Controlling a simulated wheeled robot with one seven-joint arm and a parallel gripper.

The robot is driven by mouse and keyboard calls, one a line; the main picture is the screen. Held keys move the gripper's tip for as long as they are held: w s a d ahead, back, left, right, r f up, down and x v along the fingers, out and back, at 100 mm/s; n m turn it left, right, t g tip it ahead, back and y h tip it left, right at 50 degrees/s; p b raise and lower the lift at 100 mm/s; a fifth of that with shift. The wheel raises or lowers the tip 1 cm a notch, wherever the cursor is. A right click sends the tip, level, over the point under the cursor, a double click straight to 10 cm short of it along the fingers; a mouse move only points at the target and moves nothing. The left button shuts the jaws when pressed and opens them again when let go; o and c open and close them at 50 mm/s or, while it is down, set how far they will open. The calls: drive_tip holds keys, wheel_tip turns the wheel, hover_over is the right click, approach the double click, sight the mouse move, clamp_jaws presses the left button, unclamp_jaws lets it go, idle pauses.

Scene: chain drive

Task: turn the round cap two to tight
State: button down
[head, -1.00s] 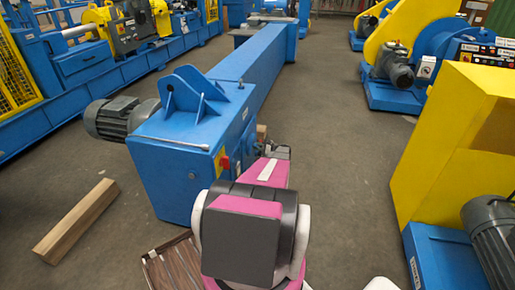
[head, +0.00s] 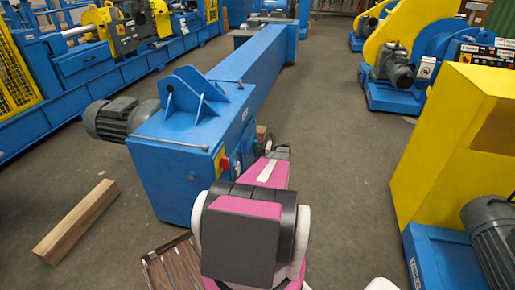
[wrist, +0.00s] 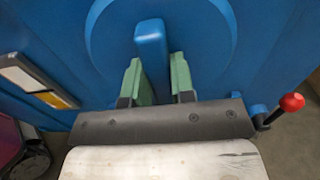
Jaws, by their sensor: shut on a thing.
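A round blue cap (wrist: 105,40) stands on a blue face in the wrist view, with a raised blue bar (wrist: 151,38) across its middle. My gripper (wrist: 160,68) has its green finger pads on either side of the bar and is shut on it. The cap's lower part is hidden behind my gripper. In the head view my gripper (head: 280,151) is small and dark at the right side of the blue machine housing (head: 180,170). The cap cannot be made out there.
A red-knobbed lever (wrist: 291,103) sticks out close to the right of my gripper. A red switch on a yellow plate (head: 223,160) is on the housing. A wooden beam (head: 75,222) lies on the floor at left. A yellow machine (head: 440,150) stands at right, with open floor between.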

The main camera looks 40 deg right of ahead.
drive_tip(key=shift+m, duration=0.3)
drive_tip(key=c, duration=1)
unclamp_jaws()
drive_tip(key=shift+o, duration=0.2)
drive_tip(key=v, duration=1.1)
